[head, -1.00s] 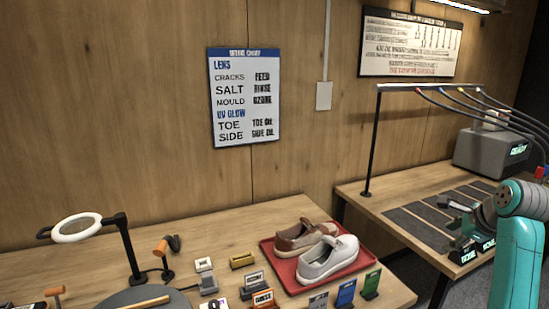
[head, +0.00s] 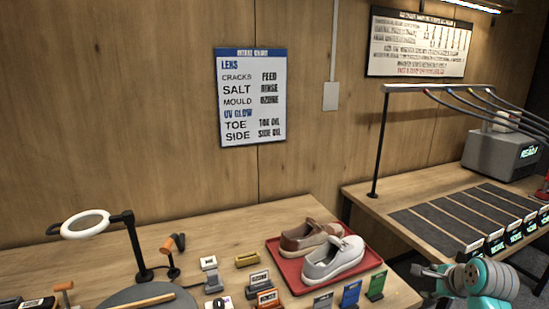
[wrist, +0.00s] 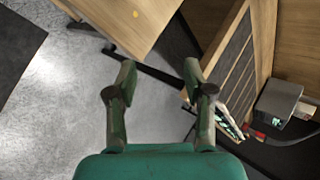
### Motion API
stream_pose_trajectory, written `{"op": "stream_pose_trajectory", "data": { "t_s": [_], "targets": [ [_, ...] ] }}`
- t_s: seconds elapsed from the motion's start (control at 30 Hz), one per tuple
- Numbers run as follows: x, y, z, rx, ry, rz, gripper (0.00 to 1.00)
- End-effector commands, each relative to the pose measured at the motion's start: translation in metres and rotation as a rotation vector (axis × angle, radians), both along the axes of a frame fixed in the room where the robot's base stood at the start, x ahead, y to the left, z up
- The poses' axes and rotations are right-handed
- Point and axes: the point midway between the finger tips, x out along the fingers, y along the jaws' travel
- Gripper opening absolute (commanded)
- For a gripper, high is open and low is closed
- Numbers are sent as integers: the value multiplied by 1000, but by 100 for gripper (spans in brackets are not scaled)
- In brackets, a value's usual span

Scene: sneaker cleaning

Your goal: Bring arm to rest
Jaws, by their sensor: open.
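My gripper (head: 428,271) is at the lower right of the head view, in front of the right bench and to the right of the left bench. In the wrist view my gripper (wrist: 158,78) points down with its two fingers spread apart and nothing between them. Bare grey floor and a dark table leg show below it. My teal and grey wrist is partly cut off by the bottom edge of the head view.
The left bench (head: 190,232) holds a red tray (head: 371,263) with a pair of shoes (head: 333,257), a ring lamp (head: 85,225) and several small labelled holders. The right bench (head: 372,197) has dark strips and a grey machine (head: 500,154). A gap lies between the benches.

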Motion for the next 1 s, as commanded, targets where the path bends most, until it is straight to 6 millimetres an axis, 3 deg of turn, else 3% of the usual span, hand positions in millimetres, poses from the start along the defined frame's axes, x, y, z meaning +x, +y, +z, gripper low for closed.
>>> {"op": "stream_pose_trajectory", "data": {
  "t_s": [0.1, 0.5, 0.8, 1.0],
  "targets": [
    [-12, 18, -36, -50, -18, 47, 52],
    [-65, 74, -126, -241, -84, 200, 52],
    [-121, 113, -174, -400, -128, 314, 52],
    [-164, 136, -196, -511, -155, 389, 52]
  ]
}}
